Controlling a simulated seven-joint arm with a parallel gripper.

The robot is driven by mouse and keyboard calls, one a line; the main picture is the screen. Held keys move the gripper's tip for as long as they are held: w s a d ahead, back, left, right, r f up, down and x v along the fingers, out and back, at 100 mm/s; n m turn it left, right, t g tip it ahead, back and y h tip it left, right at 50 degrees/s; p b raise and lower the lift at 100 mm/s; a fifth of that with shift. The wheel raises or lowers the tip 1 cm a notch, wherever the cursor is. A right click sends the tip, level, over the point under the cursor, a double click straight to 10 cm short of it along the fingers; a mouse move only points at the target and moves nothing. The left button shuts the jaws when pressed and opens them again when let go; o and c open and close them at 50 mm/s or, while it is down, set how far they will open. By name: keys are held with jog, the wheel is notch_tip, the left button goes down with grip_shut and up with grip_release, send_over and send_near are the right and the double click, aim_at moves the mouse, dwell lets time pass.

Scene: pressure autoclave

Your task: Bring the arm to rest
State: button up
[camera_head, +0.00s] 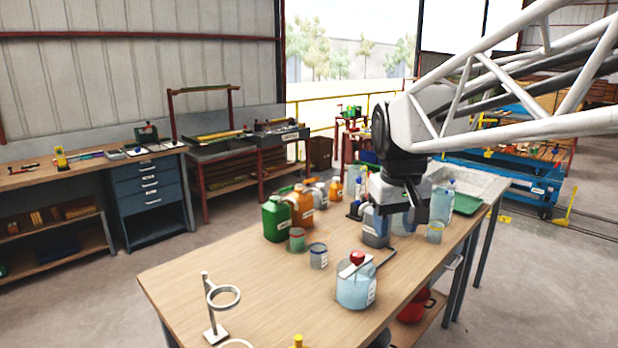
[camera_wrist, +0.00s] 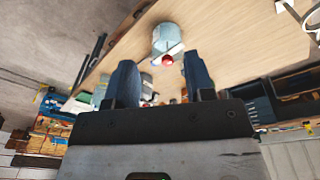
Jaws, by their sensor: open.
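My gripper (camera_head: 400,220) hangs from the white lattice arm over the right side of the wooden table, in front of several bottles. In the wrist view my gripper (camera_wrist: 160,72) has its two dark blue fingers apart, with nothing held between them. A pale blue vessel (camera_head: 356,291) with a red knob (camera_head: 357,258) and a bar across its top stands on the table, nearer the camera than my gripper and apart from it. The vessel also shows in the wrist view (camera_wrist: 167,36), beyond the fingertips.
The wooden table (camera_head: 190,285) has free room at its left. A green jug (camera_head: 276,219), an orange jug (camera_head: 301,205) and small cups (camera_head: 318,256) stand behind the vessel. A ring stand (camera_head: 213,315) is at the front. A clear bottle (camera_head: 441,204) stands close right of my gripper.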

jog(key=s+d+f+m, duration=0.1)
jog(key=s+f, duration=0.5)
jog(key=s, duration=0.4)
jog(key=s+d+f+m+t, duration=0.1)
jog(key=s+f, duration=0.5)
jog(key=s, duration=0.4)
jog(key=shift+s+d, duration=0.2)
jog(key=shift+d, duration=0.2)
